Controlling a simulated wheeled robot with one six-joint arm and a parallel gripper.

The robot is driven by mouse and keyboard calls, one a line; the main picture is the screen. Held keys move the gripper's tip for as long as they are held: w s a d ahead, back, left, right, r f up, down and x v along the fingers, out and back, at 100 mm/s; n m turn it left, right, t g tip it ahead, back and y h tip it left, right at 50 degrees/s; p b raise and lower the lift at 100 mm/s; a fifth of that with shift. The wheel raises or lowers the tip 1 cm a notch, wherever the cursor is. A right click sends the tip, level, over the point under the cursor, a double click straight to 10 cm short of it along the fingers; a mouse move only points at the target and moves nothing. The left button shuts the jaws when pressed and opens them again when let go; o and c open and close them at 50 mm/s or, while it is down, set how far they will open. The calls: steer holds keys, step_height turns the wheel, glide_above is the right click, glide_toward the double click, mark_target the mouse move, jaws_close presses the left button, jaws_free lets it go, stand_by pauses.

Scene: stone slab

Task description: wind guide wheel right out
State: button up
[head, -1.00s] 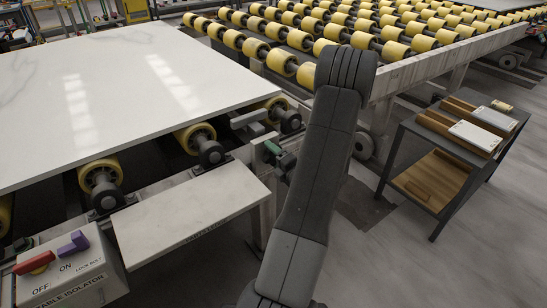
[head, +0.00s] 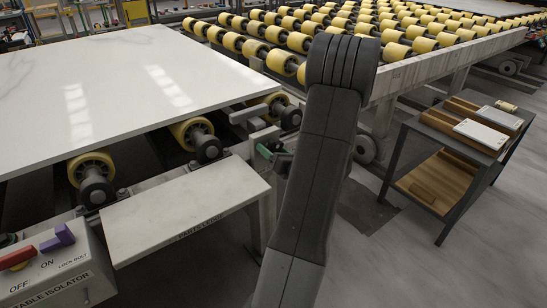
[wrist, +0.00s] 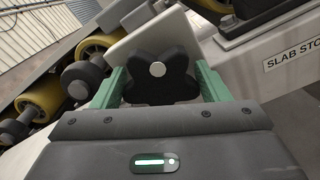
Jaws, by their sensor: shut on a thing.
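The guide wheel shows in the wrist view as a black lobed hand knob (wrist: 160,75) with a silver centre, in front of a pale plate (wrist: 150,35). My gripper (wrist: 160,82) has its green fingers on either side of the knob, shut on it. In the head view my gripper (head: 270,153) is small at the slab table's near right corner, partly behind my grey arm. The knob cannot be made out there. How far the wheel is wound out cannot be told.
A white slab (head: 110,90) lies on yellow rollers at left. A parts ledge (head: 180,210) and a table isolator box (head: 55,270) with red and purple switches stand in front. A roller conveyor (head: 400,70) runs behind. A dark cart (head: 450,150) stands right, with clear floor around it.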

steer(key=n+b, duration=0.2)
steer(key=n, duration=0.1)
steer(key=shift+f+b, duration=0.2)
steer(key=shift+b, duration=0.15)
steer(key=shift+r+n+b, duration=0.1)
steer(key=shift+n+b, duration=0.6)
steer(key=shift+n, duration=0.3)
steer(key=o, duration=1)
steer(key=shift+r, duration=0.1)
steer(key=shift+c, duration=0.2)
steer(key=p+v, duration=0.2)
steer(key=v, duration=1.2)
steer(key=shift+w, duration=0.15)
